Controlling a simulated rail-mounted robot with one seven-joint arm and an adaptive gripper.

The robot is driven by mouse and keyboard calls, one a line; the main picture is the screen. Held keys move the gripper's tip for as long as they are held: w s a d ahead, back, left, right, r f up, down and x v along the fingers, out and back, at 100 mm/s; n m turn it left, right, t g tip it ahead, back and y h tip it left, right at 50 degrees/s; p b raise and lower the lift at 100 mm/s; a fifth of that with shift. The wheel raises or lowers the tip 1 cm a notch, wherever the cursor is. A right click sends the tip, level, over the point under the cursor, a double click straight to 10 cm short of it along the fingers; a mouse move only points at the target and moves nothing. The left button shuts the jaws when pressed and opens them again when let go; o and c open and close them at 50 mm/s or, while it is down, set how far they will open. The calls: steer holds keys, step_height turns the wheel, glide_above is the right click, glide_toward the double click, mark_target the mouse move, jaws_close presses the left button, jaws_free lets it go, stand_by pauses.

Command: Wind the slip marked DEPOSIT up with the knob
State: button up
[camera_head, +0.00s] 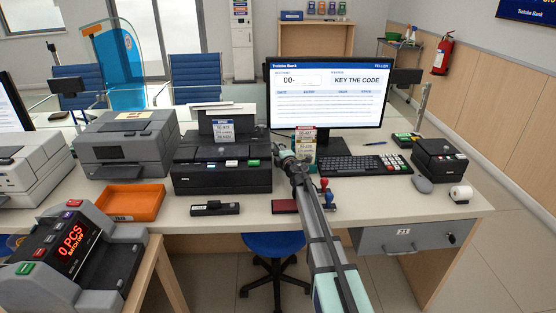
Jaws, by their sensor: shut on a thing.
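A black slip printer (222,178) stands on the counter. A slip with a blue header (223,131) stands up out of its top; its small print is too blurred for me to read for sure. A second slip, with a red header (305,132), stands just right of my gripper, also too small to read surely. My gripper (285,156) is at the printer's right end, its fingers shut. The knob itself is hidden behind the fingers, at the printer's right side, where they close on it.
A monitor (326,84) showing "KEY THE CODE" and a keyboard (357,165) stand behind and right. A red stamp pad (285,206) and stamps (327,192) lie in front. An orange tray (132,202) is left.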

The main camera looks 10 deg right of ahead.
steer(key=shift+w+f+t+b, duration=0.1)
steer(key=shift+f+t+b, duration=0.35)
steer(key=shift+b, duration=3.05)
steer(key=shift+r+n+t+b, duration=0.35)
steer(key=shift+r+b, duration=0.1)
steer(key=shift+b, duration=0.6)
steer(key=o, duration=1.2)
steer(key=shift+c, duration=0.2)
steer(key=shift+s, duration=0.25)
steer(key=shift+s+d+f, duration=0.1)
steer(key=shift+s+d, duration=0.15)
steer(key=shift+s, duration=0.95)
steer(key=shift+s+d, duration=0.2)
steer(key=shift+s, duration=0.95)
steer(key=shift+s+d+f, duration=0.1)
steer(key=shift+s+d, duration=0.15)
steer(key=shift+s, duration=0.95)
